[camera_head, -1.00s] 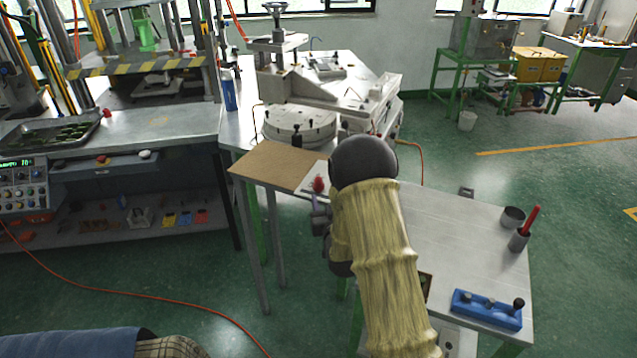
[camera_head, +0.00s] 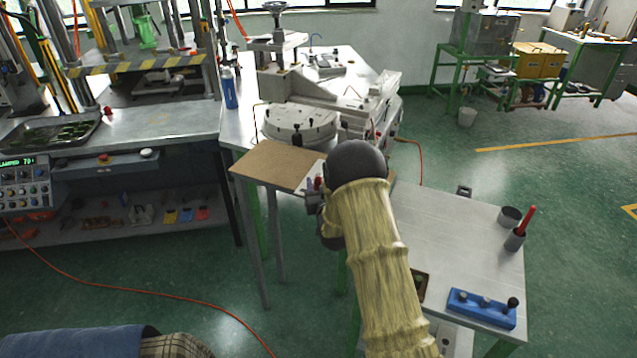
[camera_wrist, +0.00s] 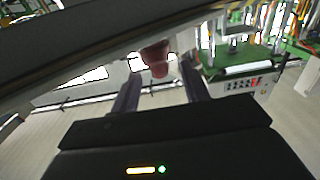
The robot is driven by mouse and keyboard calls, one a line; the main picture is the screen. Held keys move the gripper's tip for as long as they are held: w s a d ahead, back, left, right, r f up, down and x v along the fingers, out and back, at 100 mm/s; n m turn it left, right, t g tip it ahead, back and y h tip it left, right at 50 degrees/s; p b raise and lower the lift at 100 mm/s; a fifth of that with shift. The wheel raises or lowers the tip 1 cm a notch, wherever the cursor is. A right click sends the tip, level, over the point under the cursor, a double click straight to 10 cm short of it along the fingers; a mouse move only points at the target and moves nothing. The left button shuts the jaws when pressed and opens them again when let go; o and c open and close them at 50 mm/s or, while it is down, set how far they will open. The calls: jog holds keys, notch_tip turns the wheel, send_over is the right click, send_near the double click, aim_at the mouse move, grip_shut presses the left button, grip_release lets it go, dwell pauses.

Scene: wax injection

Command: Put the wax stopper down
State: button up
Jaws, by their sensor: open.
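A small dark-red piece, which looks like the wax stopper (camera_head: 318,183), is at the white patch beside the brown board (camera_head: 275,166). In the wrist view a blurred red-brown piece (camera_wrist: 155,57) shows near the gap between my fingers, against the bright background. My gripper (camera_head: 312,192) is at the red piece in the head view, partly hidden by my arm. In the wrist view my gripper (camera_wrist: 160,70) has its two dark fingers apart. I cannot tell whether a finger touches the piece or what is under it.
A metal table (camera_head: 455,232) stands at right with a grey cup (camera_head: 509,217), a cup with a red-handled tool (camera_head: 516,239) and a blue block with dark knobs (camera_head: 482,308). A grey machine (camera_head: 300,125) stands behind the board. The middle of the metal table is clear.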

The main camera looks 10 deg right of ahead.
jog(key=shift+w, duration=1.2)
grip_shut()
